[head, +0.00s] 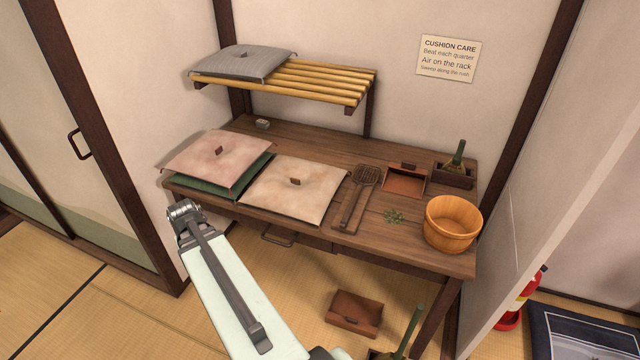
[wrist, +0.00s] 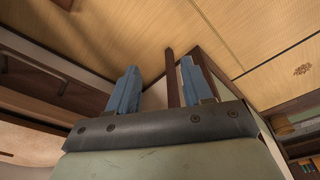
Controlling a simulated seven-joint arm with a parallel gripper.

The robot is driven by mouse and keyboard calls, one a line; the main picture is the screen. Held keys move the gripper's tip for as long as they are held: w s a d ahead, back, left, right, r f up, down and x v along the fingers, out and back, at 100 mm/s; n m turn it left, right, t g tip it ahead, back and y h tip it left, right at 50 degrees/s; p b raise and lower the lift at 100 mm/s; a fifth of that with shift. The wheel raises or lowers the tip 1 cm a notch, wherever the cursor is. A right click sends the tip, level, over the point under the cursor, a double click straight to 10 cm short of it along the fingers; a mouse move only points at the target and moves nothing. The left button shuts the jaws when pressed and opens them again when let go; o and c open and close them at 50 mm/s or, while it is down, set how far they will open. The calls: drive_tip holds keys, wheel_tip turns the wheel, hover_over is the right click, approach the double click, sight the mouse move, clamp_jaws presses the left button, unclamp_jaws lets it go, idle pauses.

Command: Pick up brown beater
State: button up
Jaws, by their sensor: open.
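The brown beater (head: 366,176) lies on the wooden table, right of the cream cushion (head: 294,190). Its wide slatted head points to the back and its handle (head: 348,212) runs to the front edge. My gripper shows in the wrist view (wrist: 160,86), with two blue fingers spread apart and nothing between them. A dark brown post stands in the background beyond the fingers. The beater cannot be made out in the wrist view. In the head view my arm is at the lower left, in front of the table, and my fingers cannot be made out.
A pink cushion (head: 215,160) rests on a green one at left. A brown dustpan (head: 404,181), green crumbs (head: 393,216) and a wooden tub (head: 452,223) are right of the beater. A slatted rack (head: 320,80) with a grey cushion hangs above the back.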

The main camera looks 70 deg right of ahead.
drive_tip(key=s+d+r+m+h, duration=0.1)
drive_tip(key=s+d+r, duration=0.3)
drive_tip(key=s+d, duration=0.4)
drive_tip(key=s+d+r+m, duration=0.4)
drive_tip(key=s+d, duration=0.5)
drive_tip(key=s+d+r+m+h, duration=0.1)
drive_tip(key=s+d+r+m, duration=0.2)
drive_tip(key=s+d, duration=0.5)
drive_tip(key=shift+s+d+r+g+h, duration=0.1)
drive_tip(key=shift+s+r+g+h, duration=0.1)
drive_tip(key=shift+r, duration=0.2)
drive_tip(key=shift+s+d+r+g+h, duration=0.1)
drive_tip(key=shift+r+g, duration=0.1)
drive_tip(key=shift+r, duration=0.2)
drive_tip(key=m, duration=0.3)
approach(352, 204)
drive_tip(key=shift+g, duration=0.3)
drive_tip(key=shift+w+x, duration=0.15)
drive_tip(key=shift+x, duration=1.95)
drive_tip(key=shift+w+x, duration=0.15)
drive_tip(key=shift+x, duration=1.95)
drive_tip(key=shift+a, duration=0.15)
clamp_jaws()
